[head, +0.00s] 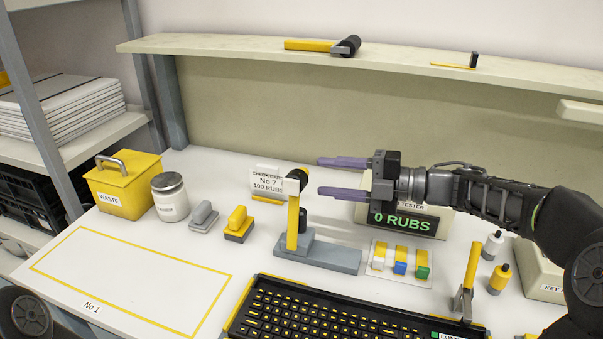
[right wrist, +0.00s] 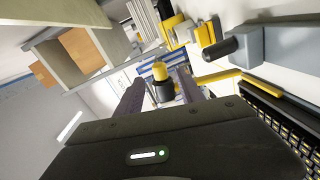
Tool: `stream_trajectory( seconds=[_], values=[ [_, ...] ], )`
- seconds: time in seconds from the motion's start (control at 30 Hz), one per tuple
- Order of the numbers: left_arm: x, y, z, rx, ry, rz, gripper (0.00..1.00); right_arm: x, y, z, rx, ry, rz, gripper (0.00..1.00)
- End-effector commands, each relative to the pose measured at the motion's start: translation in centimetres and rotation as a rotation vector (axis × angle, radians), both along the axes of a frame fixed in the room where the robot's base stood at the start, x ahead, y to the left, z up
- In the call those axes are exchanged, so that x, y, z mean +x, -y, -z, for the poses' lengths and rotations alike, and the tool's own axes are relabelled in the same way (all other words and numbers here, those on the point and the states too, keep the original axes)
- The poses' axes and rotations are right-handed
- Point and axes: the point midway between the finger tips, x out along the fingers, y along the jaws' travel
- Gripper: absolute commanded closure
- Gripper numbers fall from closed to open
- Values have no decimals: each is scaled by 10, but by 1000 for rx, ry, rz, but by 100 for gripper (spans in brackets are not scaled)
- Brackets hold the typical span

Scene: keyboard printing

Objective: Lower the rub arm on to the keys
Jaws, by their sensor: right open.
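The bar stands raised, not on the keys. It also shows in the right wrist view (right wrist: 222,77), right of my fingers. My right gripper (head: 320,177) is open and empty, its purple fingers pointing left, with the tips just right of the roller in the head view. Their depth and height relative to it are unclear. My left gripper is not in view.
The tester display (head: 402,222) reads 0 RUBS, partly behind my right gripper. Coloured blocks (head: 400,262) sit on a small plate. A yellow lever (head: 471,266) and bottles (head: 499,278) stand at the right. A yellow-outlined area (head: 130,280) at left is clear.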

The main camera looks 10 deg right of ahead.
Motion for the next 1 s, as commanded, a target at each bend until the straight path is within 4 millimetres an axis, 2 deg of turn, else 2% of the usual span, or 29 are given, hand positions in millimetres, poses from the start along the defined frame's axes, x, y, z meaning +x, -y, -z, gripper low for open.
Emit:
stream_trajectory(
  seconds=[0.3, 0.4, 0.73, 1.0],
  values=[
    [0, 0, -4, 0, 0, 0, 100, 25, -41, 4, 2, -1, -3, 55],
    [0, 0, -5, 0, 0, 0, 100, 31, -49, 6, 1, -1, -1, 55],
    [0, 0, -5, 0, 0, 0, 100, 34, -54, 6, 0, -1, 1, 55],
    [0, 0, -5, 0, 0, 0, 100, 34, -53, 6, 0, -1, 1, 75]
  ],
)
